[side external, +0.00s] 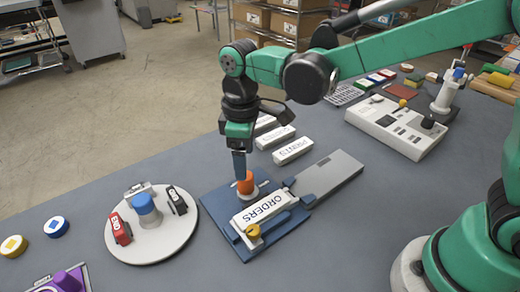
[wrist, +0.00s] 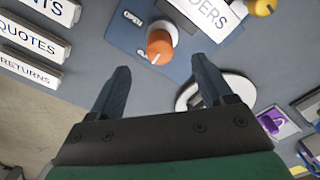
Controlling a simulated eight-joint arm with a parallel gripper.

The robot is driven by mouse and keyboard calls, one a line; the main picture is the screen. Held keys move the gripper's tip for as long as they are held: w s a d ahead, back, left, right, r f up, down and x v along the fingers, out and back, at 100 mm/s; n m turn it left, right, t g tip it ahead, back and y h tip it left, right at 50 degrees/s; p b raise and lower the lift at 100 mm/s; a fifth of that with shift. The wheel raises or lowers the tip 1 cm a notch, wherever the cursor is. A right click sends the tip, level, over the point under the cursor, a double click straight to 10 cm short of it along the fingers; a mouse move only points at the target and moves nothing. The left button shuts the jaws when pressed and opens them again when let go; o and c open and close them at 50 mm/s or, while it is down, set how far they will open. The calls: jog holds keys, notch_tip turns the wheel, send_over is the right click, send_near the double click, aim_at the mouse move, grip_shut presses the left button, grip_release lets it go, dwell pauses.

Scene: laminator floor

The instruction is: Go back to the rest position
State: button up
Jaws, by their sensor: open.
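My gripper (wrist: 158,90) is open and empty, pointing down in the side external view beside an orange knob (side external: 245,184). In the wrist view the two fingers are spread apart, and the orange knob (wrist: 160,46) lies beyond them, not between them. The knob has a white base and stands on a blue plate (side external: 228,242). A white block marked ORDERS (side external: 266,208) lies on the plate, with a yellow knob (side external: 253,231) at its near end. Whether the fingertips touch anything cannot be told.
A round white turntable (side external: 150,245) with a blue knob and small blocks is at the left. White label blocks (side external: 293,151) lie behind the plate. A grey slab (side external: 330,176) extends to its right. A white console (side external: 396,126) stands at back right.

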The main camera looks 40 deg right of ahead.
jog(key=s+d+r+m+t, duration=0.2)
jog(key=s+d+m+t, duration=0.1)
jog(key=d, duration=0.3)
jog(key=s+d+r+m+t, duration=0.3)
jog(key=s+d+m+t, duration=0.1)
jog(key=d+m, duration=0.2)
jog(key=shift+s+d, duration=0.25)
dwell(0.7)
